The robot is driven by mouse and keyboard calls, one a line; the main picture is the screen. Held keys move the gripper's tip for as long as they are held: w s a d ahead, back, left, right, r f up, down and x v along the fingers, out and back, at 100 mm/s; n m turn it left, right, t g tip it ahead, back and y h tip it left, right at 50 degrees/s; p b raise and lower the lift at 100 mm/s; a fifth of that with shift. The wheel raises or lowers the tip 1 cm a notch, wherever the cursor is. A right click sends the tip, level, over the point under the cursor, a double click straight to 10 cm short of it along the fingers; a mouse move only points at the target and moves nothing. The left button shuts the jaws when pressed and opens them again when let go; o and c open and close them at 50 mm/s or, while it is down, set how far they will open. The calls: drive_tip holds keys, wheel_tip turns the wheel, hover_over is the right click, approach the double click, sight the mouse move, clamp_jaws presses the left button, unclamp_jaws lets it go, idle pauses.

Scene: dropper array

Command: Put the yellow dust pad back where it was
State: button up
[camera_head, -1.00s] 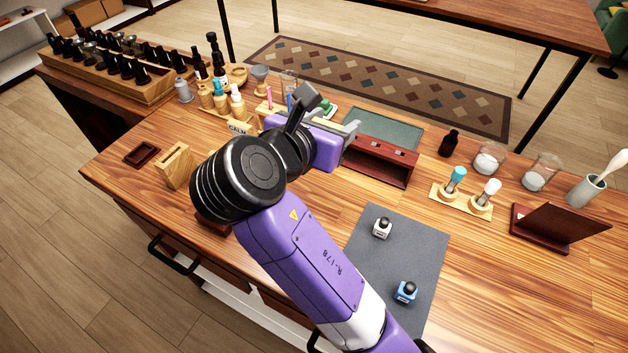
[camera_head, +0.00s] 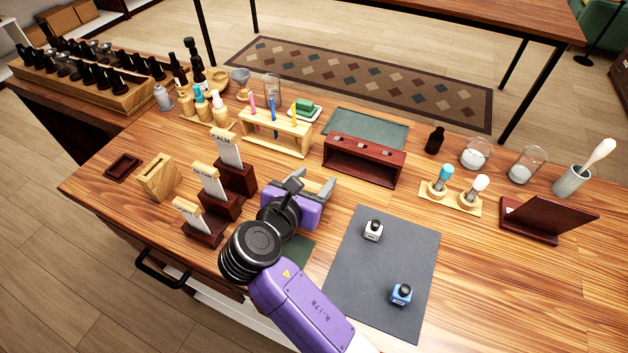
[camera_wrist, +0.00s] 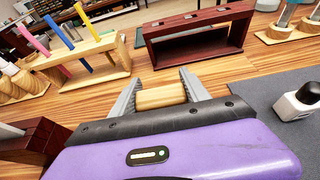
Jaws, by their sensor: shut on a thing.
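My gripper (camera_head: 317,185) hangs over the table, left of the grey mat and in front of the dark red slotted stand. In the wrist view its two grey fingers are shut on a tan, wood-coloured rounded piece (camera_wrist: 162,98). Its underside is hidden, and I cannot tell whether it is part of the yellow dust pad. I cannot pick out a yellow dust pad elsewhere. The dark red slotted stand (camera_head: 364,160) is empty below its top bar; it also shows ahead in the wrist view (camera_wrist: 198,28). A dark green mat (camera_head: 297,252) is partly hidden under my arm.
A wooden rack (camera_head: 275,138) with pink, blue and yellow sticks stands behind my gripper. Stepped card stands (camera_head: 236,178) are close on the left. The grey mat (camera_head: 385,265) on the right holds a white bottle (camera_head: 373,230) and a blue bottle (camera_head: 401,294).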

drive_tip(key=shift+f, duration=0.3)
drive_tip(key=shift+f, duration=0.1)
drive_tip(key=o, duration=1.6)
drive_tip(key=v, duration=1.2)
drive_tip(key=shift+r+b, duration=0.2)
drive_tip(key=shift+b, duration=0.2)
